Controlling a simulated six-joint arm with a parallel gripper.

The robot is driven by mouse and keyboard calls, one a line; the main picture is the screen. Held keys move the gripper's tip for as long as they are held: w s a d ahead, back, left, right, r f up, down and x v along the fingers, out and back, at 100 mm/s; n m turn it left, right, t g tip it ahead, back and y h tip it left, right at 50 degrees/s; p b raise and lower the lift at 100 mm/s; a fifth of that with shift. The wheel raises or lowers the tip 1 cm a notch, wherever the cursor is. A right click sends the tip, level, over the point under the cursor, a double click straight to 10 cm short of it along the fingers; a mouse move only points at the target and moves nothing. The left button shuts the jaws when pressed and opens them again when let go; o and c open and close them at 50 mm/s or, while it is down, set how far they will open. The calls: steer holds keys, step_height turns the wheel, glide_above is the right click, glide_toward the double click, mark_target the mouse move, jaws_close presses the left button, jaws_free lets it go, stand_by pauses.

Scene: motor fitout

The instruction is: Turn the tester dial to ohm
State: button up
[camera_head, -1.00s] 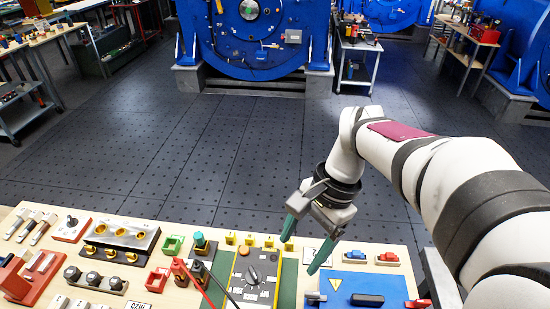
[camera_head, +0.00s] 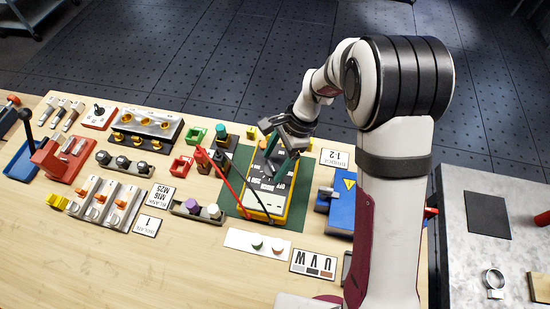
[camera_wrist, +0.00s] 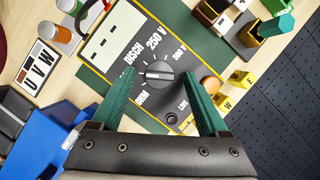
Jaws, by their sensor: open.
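The tester (camera_head: 264,203) is a yellow-edged box with a dark face, lying on a green mat (camera_head: 237,203). In the wrist view the tester (camera_wrist: 110,42) shows a display and a round dark dial (camera_wrist: 158,74) with a pale bar across it. Labels DISCH, 250 V, 500 V, OHM and LIVE surround the dial; I cannot tell which one it points to. My gripper (camera_wrist: 160,76) is open, its two green fingers on either side of the dial, apart from it. In the head view my gripper (camera_head: 276,155) is over the tester's far end and covers the dial.
Red and black probe leads (camera_head: 232,187) cross beside the tester. A blue box (camera_head: 341,208) stands to its right and a UVW card (camera_head: 313,263) in front. Green and black terminal posts (camera_head: 221,134) stand at its far left. Bare wood is free at the front left.

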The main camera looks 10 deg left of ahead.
steer(key=shift+f, duration=0.1)
jaws_close()
stand_by(0.4)
steer(key=shift+w+a+n+g+h, duration=0.1)
steer(key=shift+n+g+h, duration=0.35)
steer(key=shift+n, duration=1.2)
steer(key=shift+w+a+n+g+h, duration=0.1)
steer(key=shift+n+g+h, duration=0.35)
steer(key=shift+n, duration=1.2)
jaws_free()
